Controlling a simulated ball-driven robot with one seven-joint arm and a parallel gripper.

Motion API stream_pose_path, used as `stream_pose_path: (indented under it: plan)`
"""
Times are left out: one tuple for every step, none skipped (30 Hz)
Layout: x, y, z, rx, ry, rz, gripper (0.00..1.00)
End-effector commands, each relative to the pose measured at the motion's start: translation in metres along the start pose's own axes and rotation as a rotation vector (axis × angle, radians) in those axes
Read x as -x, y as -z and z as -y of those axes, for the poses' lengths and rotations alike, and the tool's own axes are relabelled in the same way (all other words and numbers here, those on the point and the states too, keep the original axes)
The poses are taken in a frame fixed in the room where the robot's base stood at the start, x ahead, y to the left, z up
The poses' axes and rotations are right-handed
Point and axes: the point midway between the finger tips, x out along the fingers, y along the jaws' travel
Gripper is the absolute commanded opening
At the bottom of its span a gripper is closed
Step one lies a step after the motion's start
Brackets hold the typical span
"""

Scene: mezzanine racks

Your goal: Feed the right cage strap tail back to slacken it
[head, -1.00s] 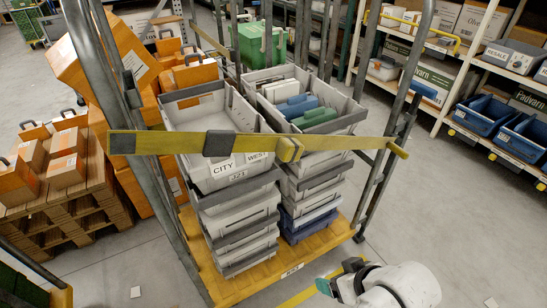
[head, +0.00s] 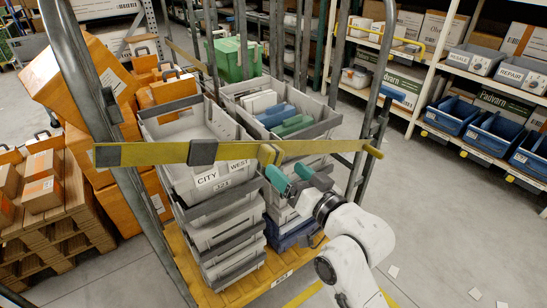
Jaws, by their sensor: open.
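A yellow strap (head: 140,154) runs across the front of the cage, between its left and right posts. A dark grey buckle (head: 202,152) sits on it, left of the middle. A short yellow strap tail (head: 268,154) shows at the strap's middle, lying against the band. My gripper (head: 290,174), with teal fingertips, is just below and right of this tail, in front of the right tote stack. Its fingers are apart and nothing shows between them. I cannot tell whether a finger touches the strap. The gripper hides part of the right stack.
Grey totes, one labelled CITY WEST (head: 222,175), stand stacked on the cage's yellow base (head: 215,296). Orange boxes (head: 85,80) and a pallet (head: 75,225) crowd the left. A shelf rack with blue bins (head: 495,130) stands at right. The floor (head: 450,210) between is mostly clear.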

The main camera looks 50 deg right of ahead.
Motion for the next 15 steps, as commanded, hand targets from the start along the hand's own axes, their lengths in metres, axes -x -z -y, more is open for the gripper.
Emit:
stream_pose_path:
  plan:
    - [-0.010, 0.003, 0.001, 0.000, 0.001, -0.002, 0.79]
    - [-0.016, 0.002, 0.001, 0.000, 0.000, -0.001, 0.79]
    - [-0.022, 0.002, 0.001, 0.000, 0.000, -0.002, 0.79]
    - [-0.027, 0.002, 0.000, 0.000, 0.000, -0.001, 0.79]
    - [-0.031, 0.002, 0.000, 0.001, 0.000, -0.001, 0.79]
    - [-0.037, 0.002, 0.000, 0.000, -0.001, -0.001, 0.79]
    - [-0.041, 0.001, 0.000, 0.000, -0.001, 0.000, 0.79]
    - [-0.044, 0.001, 0.000, 0.000, -0.001, 0.000, 0.79]
    - [-0.048, 0.001, 0.000, 0.000, -0.001, 0.000, 0.79]
    - [-0.051, 0.000, 0.000, 0.000, -0.001, 0.001, 0.79]
    - [-0.053, 0.000, 0.000, 0.000, -0.001, 0.001, 0.79]
    - [-0.055, 0.000, 0.000, 0.000, -0.001, 0.001, 0.79]
    - [-0.057, 0.000, 0.000, 0.000, -0.001, 0.001, 0.79]
    - [-0.058, 0.000, 0.000, 0.000, -0.001, 0.001, 0.79]
    - [-0.059, 0.000, 0.000, 0.001, -0.001, 0.002, 0.79]
